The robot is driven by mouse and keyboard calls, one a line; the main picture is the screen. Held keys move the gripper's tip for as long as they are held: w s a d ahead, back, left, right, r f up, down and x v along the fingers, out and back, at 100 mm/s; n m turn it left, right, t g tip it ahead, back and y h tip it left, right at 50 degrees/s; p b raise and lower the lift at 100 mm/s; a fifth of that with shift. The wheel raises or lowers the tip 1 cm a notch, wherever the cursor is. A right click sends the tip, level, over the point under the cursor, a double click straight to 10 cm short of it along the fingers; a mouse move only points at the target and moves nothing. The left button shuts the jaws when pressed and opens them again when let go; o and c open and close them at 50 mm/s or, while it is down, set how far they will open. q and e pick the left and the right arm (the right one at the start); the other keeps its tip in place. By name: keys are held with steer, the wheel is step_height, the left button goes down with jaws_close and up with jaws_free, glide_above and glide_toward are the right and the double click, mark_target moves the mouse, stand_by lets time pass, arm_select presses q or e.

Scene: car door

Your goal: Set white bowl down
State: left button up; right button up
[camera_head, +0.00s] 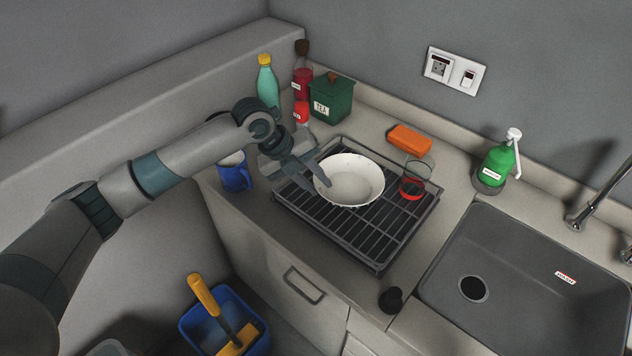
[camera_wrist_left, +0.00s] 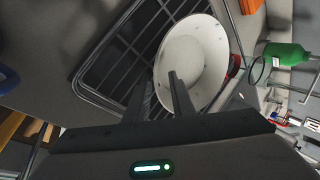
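The white bowl (camera_head: 352,183) sits upright and looks level on the dark wire dish rack (camera_head: 374,262). In the left wrist view the bowl (camera_wrist_left: 205,55) fills the upper middle, with the rack (camera_wrist_left: 112,62) to its left. My left gripper (camera_head: 312,182) is at the bowl's left rim. Its fingers (camera_wrist_left: 155,90) are spread apart, one over the bowl's inside and one outside the rim, with a visible gap. I cannot tell whether either finger touches the bowl. My right gripper is not in view.
A glass with red contents (camera_head: 413,180) stands right of the bowl on the rack. A blue mug (camera_head: 235,175) is left of my gripper. Bottles, a green tea box (camera_head: 332,98) and an orange sponge (camera_head: 409,140) stand behind. The sink (camera_head: 520,280) is at right.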

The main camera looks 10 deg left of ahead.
arm_select(q)
steer(key=b+v, duration=0.3)
steer(key=v, duration=0.9)
stand_by(0.6)
